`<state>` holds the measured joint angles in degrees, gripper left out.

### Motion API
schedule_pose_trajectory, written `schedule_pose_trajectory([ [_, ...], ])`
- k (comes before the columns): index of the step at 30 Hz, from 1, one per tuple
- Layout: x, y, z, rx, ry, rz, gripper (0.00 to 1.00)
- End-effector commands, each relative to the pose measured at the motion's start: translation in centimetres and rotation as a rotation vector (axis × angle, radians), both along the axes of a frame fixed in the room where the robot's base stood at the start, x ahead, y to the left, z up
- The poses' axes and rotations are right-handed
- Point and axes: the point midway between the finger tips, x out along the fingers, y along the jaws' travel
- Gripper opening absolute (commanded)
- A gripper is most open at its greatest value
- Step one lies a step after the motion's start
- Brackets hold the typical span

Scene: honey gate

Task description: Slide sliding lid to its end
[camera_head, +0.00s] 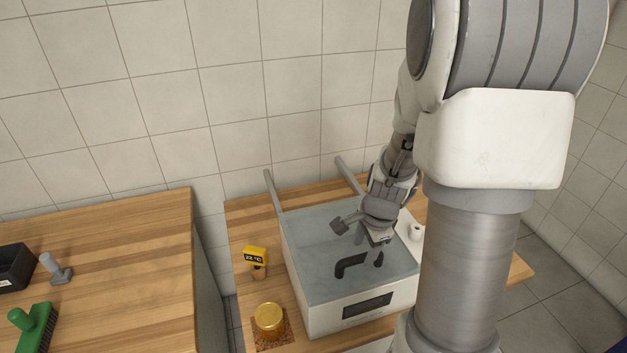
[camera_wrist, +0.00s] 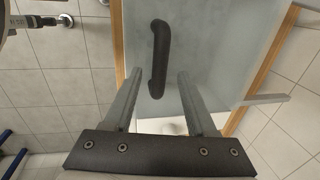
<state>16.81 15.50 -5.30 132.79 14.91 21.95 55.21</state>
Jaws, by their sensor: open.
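The sliding lid (camera_head: 315,235) is a grey, see-through panel on top of a white box (camera_head: 335,317) with a dark display on its front. A black bar handle (camera_head: 350,264) stands on the lid; it also shows in the wrist view (camera_wrist: 158,55). Two grey rails stick out behind the box. My gripper (camera_head: 361,240) is open over the lid, close to the handle. In the wrist view my gripper's fingers (camera_wrist: 160,75) appear on either side of the handle's line. I cannot tell whether they touch it or are level with it.
A yellow thermometer (camera_head: 255,256) and a gold-lidded jar (camera_head: 269,318) stand left of the box. A small white object (camera_head: 415,232) stands to its right. A second wooden table at left holds a green brush (camera_head: 35,325), a grey tool (camera_head: 55,270) and a black tray (camera_head: 14,265).

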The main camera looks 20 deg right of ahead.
Motion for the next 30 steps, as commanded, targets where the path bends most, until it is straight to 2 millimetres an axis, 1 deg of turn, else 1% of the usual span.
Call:
schedule_pose_trajectory([
  [1,-0.1,0.0,0.8,0.000,0.000,0.000,0.57],
  [15,-0.8,0.0,4.4,0.000,0.000,-0.001,0.57],
  [30,-0.9,0.0,4.4,-0.001,-0.001,0.003,0.57],
])
